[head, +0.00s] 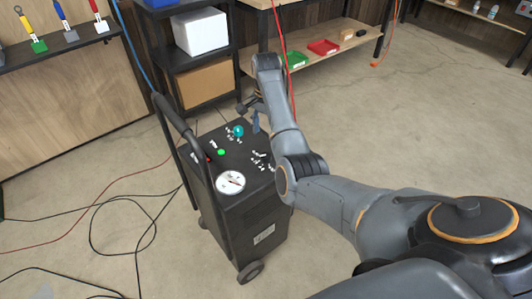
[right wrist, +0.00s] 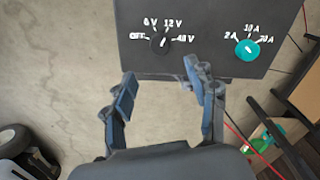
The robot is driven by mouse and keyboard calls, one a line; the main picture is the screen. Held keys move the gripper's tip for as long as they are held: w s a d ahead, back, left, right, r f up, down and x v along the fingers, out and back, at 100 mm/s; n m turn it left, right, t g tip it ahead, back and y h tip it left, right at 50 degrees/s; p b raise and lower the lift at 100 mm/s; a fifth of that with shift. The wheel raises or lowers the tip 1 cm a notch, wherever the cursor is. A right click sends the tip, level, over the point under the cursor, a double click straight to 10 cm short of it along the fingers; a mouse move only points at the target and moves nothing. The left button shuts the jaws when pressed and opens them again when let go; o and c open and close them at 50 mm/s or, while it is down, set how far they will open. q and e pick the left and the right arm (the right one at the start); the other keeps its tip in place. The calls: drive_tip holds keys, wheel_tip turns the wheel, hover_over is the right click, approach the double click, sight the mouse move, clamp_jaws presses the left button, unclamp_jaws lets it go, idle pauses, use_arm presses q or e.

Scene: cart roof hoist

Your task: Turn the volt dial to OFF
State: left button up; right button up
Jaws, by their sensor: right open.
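The volt dial (right wrist: 160,43) is a black knob on the dark top panel of the cart, ringed by white labels for OFF, 6V, 12V and what looks like 48V. Its white mark seems to lean up and right, toward 12V. My right gripper (right wrist: 160,88) is open and empty, its two blue-grey fingers apart and just below the dial in the right wrist view. In the head view my right gripper (head: 250,115) hangs by the panel's far right edge. My left gripper is not in view.
A teal amp dial (right wrist: 247,50) is near the volt dial; it also shows in the head view (head: 238,131). The charger cart (head: 250,215) carries a round gauge (head: 230,181), a green button (head: 221,152) and a tall handle (head: 175,115). Cables lie on the floor at left.

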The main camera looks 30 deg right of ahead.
sight(266, 155)
wheel_tip(266, 155, down, 11)
drive_tip(key=shift+r+b, duration=0.15)
drive_tip(key=shift+b, duration=0.25)
drive_tip(key=c, duration=1.1)
